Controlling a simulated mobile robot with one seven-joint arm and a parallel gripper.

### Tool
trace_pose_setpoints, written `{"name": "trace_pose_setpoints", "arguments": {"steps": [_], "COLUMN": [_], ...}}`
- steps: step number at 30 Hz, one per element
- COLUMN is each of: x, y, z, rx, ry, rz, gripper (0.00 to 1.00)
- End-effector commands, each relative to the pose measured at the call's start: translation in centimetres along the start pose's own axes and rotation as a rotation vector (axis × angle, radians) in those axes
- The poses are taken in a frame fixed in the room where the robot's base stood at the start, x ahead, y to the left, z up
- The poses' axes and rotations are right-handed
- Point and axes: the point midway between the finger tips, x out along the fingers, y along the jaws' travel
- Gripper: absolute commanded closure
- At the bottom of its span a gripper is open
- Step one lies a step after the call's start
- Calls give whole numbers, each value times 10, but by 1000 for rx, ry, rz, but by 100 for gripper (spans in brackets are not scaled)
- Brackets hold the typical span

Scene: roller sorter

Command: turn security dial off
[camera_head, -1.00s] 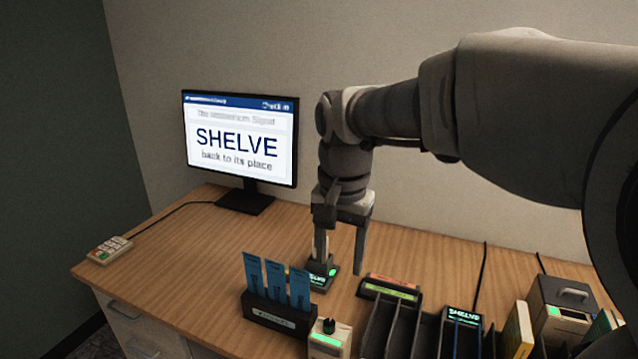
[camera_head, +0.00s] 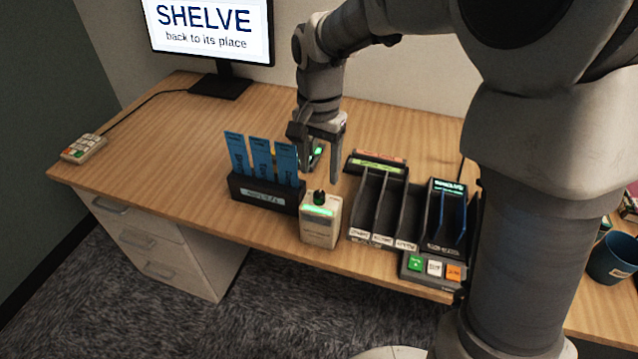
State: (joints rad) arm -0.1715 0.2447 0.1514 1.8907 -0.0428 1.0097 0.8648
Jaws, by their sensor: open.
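The security dial seems to be the dark round knob (camera_head: 320,196) on top of a small beige box (camera_head: 321,228) near the desk's front edge. The box has a lit green strip below the knob. My gripper (camera_head: 320,175) points down with its fingers apart and empty, above and behind the knob in the picture. I cannot tell whether a finger touches anything. The knob's setting is too small to read.
A black holder (camera_head: 262,196) with blue slips stands left of the box. Dark sorter trays (camera_head: 378,205) stand right, with a panel of green, white and orange buttons (camera_head: 434,267). A monitor (camera_head: 208,30) reads SHELVE.

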Motion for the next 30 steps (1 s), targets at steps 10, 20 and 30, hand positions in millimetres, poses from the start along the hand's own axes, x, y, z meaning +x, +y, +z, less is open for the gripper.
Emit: {"name": "trace_pose_setpoints", "arguments": {"steps": [10, 20, 30], "x": [58, 66, 66], "y": [0, 0, 0], "z": [0, 0, 0], "rx": [1, 1, 0], "ry": [-1, 1, 1], "rz": [2, 0, 0], "gripper": [37, 37, 82]}}
